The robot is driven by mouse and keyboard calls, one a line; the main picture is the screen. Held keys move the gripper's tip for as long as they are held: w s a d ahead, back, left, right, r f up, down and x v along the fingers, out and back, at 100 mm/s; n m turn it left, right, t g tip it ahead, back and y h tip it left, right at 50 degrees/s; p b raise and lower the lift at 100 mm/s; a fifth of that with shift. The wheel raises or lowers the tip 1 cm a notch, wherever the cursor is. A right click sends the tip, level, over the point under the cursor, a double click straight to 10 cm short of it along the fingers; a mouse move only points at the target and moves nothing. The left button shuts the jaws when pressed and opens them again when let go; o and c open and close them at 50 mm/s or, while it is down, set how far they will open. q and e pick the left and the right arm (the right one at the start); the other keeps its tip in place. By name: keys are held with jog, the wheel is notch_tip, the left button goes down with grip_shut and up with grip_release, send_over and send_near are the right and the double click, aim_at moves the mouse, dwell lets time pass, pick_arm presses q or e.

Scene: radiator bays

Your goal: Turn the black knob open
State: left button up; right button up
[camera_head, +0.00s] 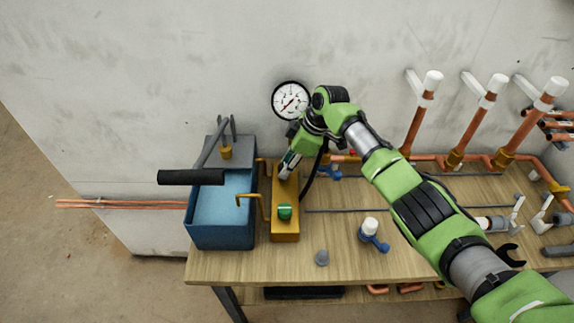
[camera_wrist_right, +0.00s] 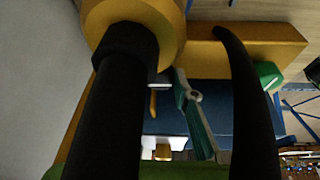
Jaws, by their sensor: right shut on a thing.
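A yellow manifold block (camera_head: 285,230) stands on the wooden bench beside the blue tank, with a green knob (camera_head: 285,211) on its near end. My right gripper (camera_head: 285,172) reaches down to the block's far end and hides the black knob there in the head view. In the right wrist view a dark rounded shape, which seems to be the black knob (camera_wrist_right: 125,45), sits against a round yellow boss (camera_wrist_right: 145,18). It merges with one black finger, so its angle cannot be told. My right gripper is shut on the knob. The left gripper is not in view.
A blue tank (camera_head: 222,238) with a black-handled lever (camera_head: 190,177) stands left of the block. A pressure gauge (camera_head: 291,101) is behind the gripper. Upright copper pipes (camera_head: 417,120) stand farther right.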

jog(key=o, duration=1.1)
jog(key=v, duration=1.2)
